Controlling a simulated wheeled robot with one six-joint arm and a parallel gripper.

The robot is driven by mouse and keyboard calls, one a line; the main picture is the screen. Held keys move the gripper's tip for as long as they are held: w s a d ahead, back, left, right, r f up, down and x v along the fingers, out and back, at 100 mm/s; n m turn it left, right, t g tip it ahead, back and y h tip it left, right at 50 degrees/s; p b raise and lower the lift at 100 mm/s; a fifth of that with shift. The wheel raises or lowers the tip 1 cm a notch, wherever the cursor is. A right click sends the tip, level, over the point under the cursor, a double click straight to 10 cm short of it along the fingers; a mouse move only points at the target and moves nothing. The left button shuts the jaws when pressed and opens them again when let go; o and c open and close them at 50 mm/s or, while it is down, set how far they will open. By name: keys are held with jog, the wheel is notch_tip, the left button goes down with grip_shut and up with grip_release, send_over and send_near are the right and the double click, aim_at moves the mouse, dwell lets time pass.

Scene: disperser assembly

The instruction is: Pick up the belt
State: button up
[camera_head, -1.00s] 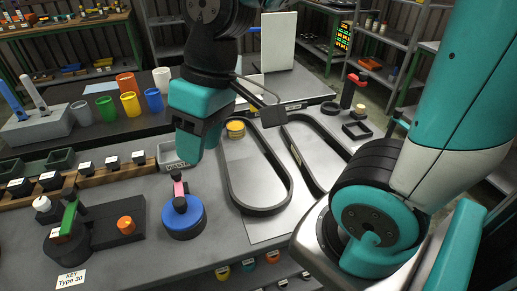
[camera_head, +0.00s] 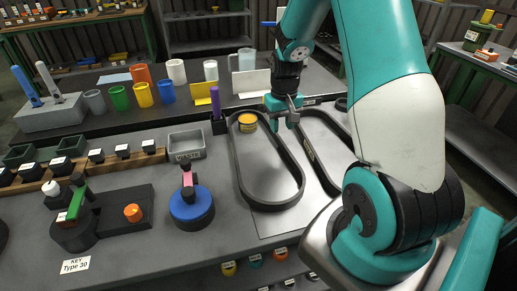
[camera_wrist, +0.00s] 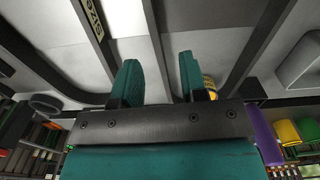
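A black oval belt (camera_head: 271,206) lies on the grey table, near the middle of the head view. A second dark loop (camera_head: 318,111) lies to its right, partly hidden behind my arm. A yellow round piece (camera_head: 247,122) stands inside the back end of the left belt. My gripper (camera_head: 284,120) is over the back right part of the left belt. In the wrist view my gripper (camera_wrist: 159,62) has its two teal fingers apart, with a dark belt strip (camera_wrist: 154,35) between them. Whether the fingers touch the strip, I cannot tell.
A purple upright piece (camera_head: 216,105) stands left of the belt's back end. A grey bin (camera_head: 186,144) and a blue round base (camera_head: 191,207) are further left. Coloured cups (camera_head: 143,95) stand behind. A white panel (camera_head: 254,82) stands behind my gripper.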

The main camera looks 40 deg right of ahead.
aim_at(282, 141)
jog(key=f, duration=0.2)
jog(key=f+p, duration=0.1)
jog(key=f, duration=0.4)
jog(key=shift+w+d+f, duration=0.15)
jog(key=shift+d, duration=0.25)
jog(key=shift+c, duration=0.4)
grip_shut()
